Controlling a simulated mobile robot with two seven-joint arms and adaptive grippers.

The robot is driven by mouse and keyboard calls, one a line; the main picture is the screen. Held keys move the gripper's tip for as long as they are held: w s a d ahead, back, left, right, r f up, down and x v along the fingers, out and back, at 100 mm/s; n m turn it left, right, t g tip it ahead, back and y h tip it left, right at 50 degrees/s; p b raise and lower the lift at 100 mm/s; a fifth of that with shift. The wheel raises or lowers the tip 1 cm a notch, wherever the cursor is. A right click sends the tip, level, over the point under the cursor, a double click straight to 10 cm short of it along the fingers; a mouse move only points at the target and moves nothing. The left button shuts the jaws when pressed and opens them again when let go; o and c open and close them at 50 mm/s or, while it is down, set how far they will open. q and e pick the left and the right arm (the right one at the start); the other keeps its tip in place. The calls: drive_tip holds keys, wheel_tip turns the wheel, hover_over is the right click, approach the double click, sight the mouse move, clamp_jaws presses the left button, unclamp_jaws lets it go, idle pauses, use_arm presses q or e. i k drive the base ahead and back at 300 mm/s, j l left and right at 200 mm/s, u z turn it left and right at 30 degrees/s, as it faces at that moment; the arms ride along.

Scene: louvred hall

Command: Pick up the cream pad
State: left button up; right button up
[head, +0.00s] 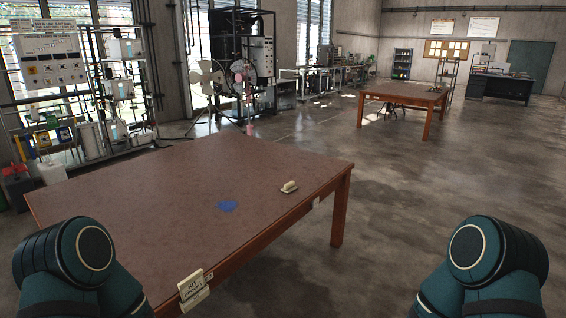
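A small cream object (289,188), which looks like the cream pad, lies on the brown table (150,190) near its right edge. It has a raised part on top, but it is too small to make out fully. Nothing touches it apart from the table top. Neither of my grippers shows in the head view. Only parts of my two arms show, at the lower left and lower right, both well apart from the cream object.
A flat blue patch (227,206) lies on the table left of the cream object. A cream label plate (190,284) is on the table's near edge. The rest of the top is clear. Open floor (430,190) lies to the right. A second table (405,93) stands farther back.

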sight(289, 186)
drive_tip(key=i+j+z, duration=0.1)
drive_tip(key=i, duration=1.4)
drive_tip(key=i+j+z, duration=0.15)
drive_tip(key=i+z, duration=0.3)
drive_tip(key=i+j+z, duration=0.3)
drive_tip(key=i+z, duration=0.15)
drive_tip(key=i+j+z, duration=0.5)
drive_tip(key=k+l, duration=0.05)
